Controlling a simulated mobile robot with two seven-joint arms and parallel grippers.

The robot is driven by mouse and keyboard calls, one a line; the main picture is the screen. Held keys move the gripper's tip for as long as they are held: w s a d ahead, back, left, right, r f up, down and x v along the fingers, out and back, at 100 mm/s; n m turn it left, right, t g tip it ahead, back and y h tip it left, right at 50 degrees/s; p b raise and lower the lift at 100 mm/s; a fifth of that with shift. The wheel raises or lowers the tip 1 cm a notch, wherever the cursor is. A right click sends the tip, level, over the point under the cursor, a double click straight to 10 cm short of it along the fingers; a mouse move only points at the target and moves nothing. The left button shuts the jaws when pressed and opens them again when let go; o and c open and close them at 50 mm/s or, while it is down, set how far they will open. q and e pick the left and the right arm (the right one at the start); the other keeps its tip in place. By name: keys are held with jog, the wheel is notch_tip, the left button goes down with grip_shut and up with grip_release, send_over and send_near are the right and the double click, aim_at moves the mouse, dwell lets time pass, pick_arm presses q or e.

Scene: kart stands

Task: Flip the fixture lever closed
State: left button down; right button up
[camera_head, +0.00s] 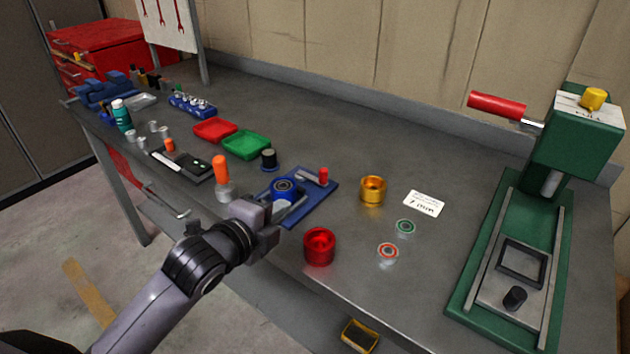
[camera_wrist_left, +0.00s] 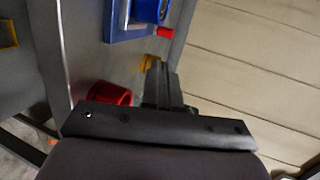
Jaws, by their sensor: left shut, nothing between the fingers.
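The fixture is a blue plate (camera_head: 325,196) on the bench, with a round blue holder (camera_head: 284,188) at its left part. Its lever has a red knob (camera_head: 323,175) at the plate's far right side, clear of the holder. The fixture plate (camera_wrist_left: 125,34) and the red knob (camera_wrist_left: 165,32) also show at the top of the left wrist view. My left gripper (camera_head: 268,228) is shut and empty, just in front of the plate's near left edge; its fingers (camera_wrist_left: 160,85) show in the wrist view. I cannot tell whether it touches the plate. My right gripper is out of view.
A red cup (camera_head: 319,246) stands right of my gripper, and a gold cup (camera_head: 373,190) stands beyond it. An orange-handled tool (camera_head: 222,180) stands just left of the fixture. A green press (camera_head: 520,250) stands at the right. Two small rings and a white card lie between.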

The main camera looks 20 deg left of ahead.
pick_arm(q)
jog(key=shift+w, duration=0.1)
send_near(322, 178)
jog(key=x, duration=0.4)
jog(key=shift+w+f, duration=0.25)
jog(key=shift+w+d, duration=0.2)
jog(key=shift+w, duration=0.7)
jog(key=shift+f, duration=0.1)
